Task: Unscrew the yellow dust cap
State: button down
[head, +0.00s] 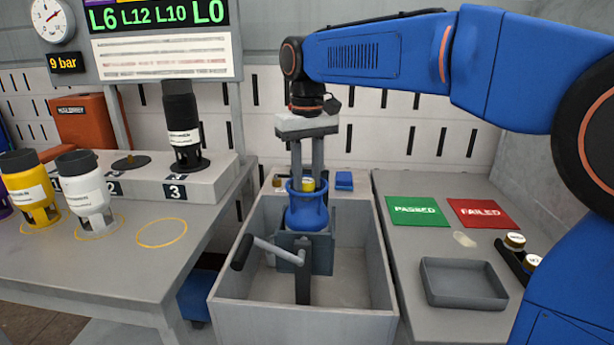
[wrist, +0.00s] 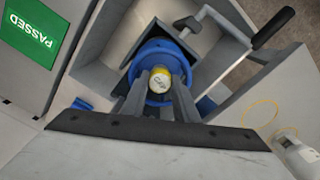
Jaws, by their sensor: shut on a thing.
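The yellow dust cap (head: 308,186) sits at the top of a blue cylinder (head: 306,216), inside its blue collar. In the wrist view the cap (wrist: 160,79) shows a pale top with dark marking, ringed by the collar (wrist: 150,50). The cylinder stands upright in a grey vise (head: 318,254) with a crank handle. My gripper (head: 308,179) points straight down over the cylinder, its two grey fingers reaching into the collar. It is shut on the cap, one finger on each side. Whether the cap has turned cannot be told.
A grey bin (head: 345,300) surrounds the vise. On the right bench are green PASSED (head: 417,211) and red FAILED (head: 484,213) mats and an empty grey tray (head: 462,283). Yellow (head: 28,186), white (head: 85,190) and black (head: 182,125) cylinders stand at left. The vise handle (head: 272,250) sticks out left.

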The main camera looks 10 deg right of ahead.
jog(key=shift+n, duration=1.4)
jog(key=c, duration=1.5)
grip_release()
jog(key=shift+r, duration=1.25)
jog(key=m, duration=0.4)
jog(key=shift+m, duration=1)
